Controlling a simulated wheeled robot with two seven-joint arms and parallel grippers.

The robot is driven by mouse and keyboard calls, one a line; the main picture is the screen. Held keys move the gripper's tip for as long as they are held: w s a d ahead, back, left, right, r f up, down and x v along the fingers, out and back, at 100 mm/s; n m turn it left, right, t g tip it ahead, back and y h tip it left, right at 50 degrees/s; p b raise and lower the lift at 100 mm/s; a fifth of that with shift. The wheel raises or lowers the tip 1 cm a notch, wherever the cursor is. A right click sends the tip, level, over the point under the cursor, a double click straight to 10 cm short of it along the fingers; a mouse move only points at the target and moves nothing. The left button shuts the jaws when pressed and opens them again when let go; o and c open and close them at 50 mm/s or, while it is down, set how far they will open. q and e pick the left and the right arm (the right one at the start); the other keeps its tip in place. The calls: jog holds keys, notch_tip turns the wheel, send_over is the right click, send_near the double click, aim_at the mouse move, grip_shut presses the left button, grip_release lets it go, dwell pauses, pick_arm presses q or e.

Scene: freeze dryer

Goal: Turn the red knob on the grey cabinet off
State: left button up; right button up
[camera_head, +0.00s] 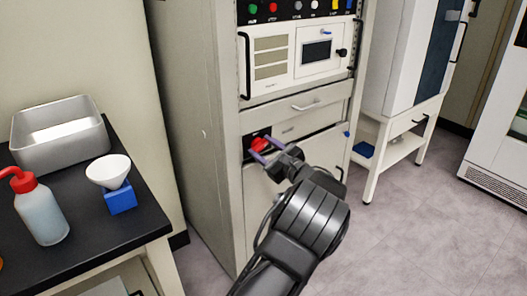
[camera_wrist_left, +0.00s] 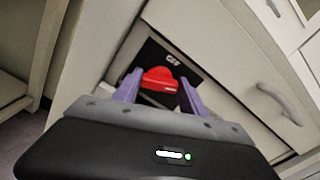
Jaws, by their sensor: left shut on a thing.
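The red knob (camera_head: 259,145) sits on a black plate low on the front of the grey cabinet (camera_head: 195,110). In the left wrist view the red knob (camera_wrist_left: 159,80) lies between the purple fingertips of my left gripper (camera_wrist_left: 155,90). In the head view my left gripper (camera_head: 262,150) reaches the knob from the lower right, with its fingers around it. The left gripper is shut on the knob. Part of the black plate (camera_wrist_left: 182,62) with pale lettering shows behind the knob. My right gripper is not in view.
A dark-topped bench (camera_head: 95,240) at the left holds a metal tray (camera_head: 60,133), a red-capped bottle (camera_head: 40,210) and a white funnel (camera_head: 108,170) on a blue block. A drawer handle (camera_wrist_left: 280,103) is right of the knob. Open floor (camera_head: 420,230) lies at the right.

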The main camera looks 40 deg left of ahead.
pick_arm(q)
jog(key=n+b, duration=0.2)
jog(key=n, duration=0.1)
jog(key=n+b, duration=0.1)
jog(key=shift+s+f+n, duration=0.1)
jog(key=shift+f+n, duration=0.2)
jog(key=n+b, duration=0.7)
jog(key=shift+f, duration=0.15)
jog(key=shift+n+b, duration=0.9)
jog(key=shift+b, duration=0.2)
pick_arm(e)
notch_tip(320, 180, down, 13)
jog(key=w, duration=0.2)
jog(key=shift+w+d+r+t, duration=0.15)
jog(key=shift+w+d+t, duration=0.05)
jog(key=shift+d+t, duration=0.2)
pick_arm(q)
jog(key=shift+r, duration=0.2)
jog(key=o, duration=1.4)
jog(key=shift+c, duration=0.2)
jog(key=p+v, duration=0.2)
jog(key=v, duration=0.5)
jog(key=shift+s+d, duration=0.2)
jog(key=shift+d, duration=0.15)
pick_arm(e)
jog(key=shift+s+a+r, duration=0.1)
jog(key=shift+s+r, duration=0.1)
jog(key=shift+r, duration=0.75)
